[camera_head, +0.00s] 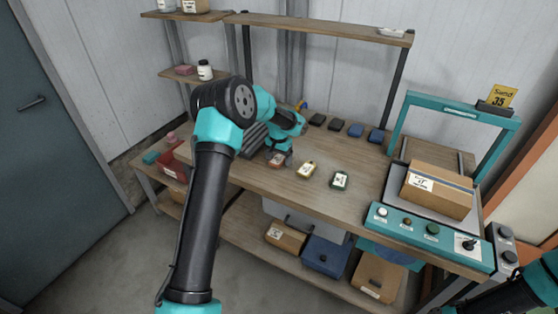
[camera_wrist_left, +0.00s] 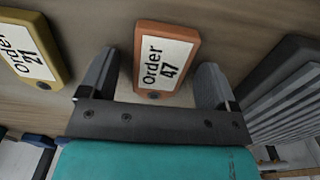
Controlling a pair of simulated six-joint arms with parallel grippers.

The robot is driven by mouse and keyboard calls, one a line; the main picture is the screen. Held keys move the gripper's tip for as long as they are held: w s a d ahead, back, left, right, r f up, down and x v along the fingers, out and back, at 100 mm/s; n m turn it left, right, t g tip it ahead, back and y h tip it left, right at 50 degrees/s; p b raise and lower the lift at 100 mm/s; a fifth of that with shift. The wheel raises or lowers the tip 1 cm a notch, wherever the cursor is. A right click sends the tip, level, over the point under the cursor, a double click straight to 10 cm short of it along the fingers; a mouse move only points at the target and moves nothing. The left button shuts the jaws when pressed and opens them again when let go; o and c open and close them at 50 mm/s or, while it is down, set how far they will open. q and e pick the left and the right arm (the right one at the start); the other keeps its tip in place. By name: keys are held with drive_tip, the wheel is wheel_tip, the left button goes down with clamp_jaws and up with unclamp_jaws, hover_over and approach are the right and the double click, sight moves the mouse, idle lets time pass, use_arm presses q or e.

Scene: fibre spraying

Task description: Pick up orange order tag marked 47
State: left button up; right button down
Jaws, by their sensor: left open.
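The orange order tag (camera_wrist_left: 165,60) lies on the wooden bench, with "Order 47" readable on its white label in the left wrist view. In the head view the orange tag (camera_head: 277,160) is partly covered by my left gripper (camera_head: 278,158). In the left wrist view my left gripper (camera_wrist_left: 157,80) is open, with one finger on each side of the tag's near end. I cannot tell whether the fingers touch it. My right arm shows only at the lower right corner, and its gripper is out of view.
A yellow tag marked 21 (camera_wrist_left: 30,50) lies left of the orange tag in the wrist view. A green tag (camera_head: 340,180) lies further right in the head view. A grey ridged object (camera_wrist_left: 290,100) stands close on the other side. A cardboard box (camera_head: 437,190) sits under the teal frame.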

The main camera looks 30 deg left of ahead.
sight(278, 159)
use_arm(q)
drive_tip(key=shift+c, duration=0.5)
drive_tip(key=c, duration=0.9)
drive_tip(key=shift+r, duration=0.1)
drive_tip(key=shift+r, duration=1.55)
drive_tip(key=shift+s+d+r, duration=0.1)
drive_tip(key=shift+s+r, duration=0.1)
drive_tip(key=shift+s, duration=0.05)
drive_tip(key=s+d, duration=0.2)
drive_tip(key=s, duration=0.2)
drive_tip(key=s+d+r, duration=0.1)
drive_tip(key=s+d, duration=0.2)
drive_tip(key=s, duration=0.1)
drive_tip(key=s+d, duration=0.3)
drive_tip(key=s, duration=0.2)
drive_tip(key=shift+s+r, duration=0.1)
drive_tip(key=shift+r, duration=0.05)
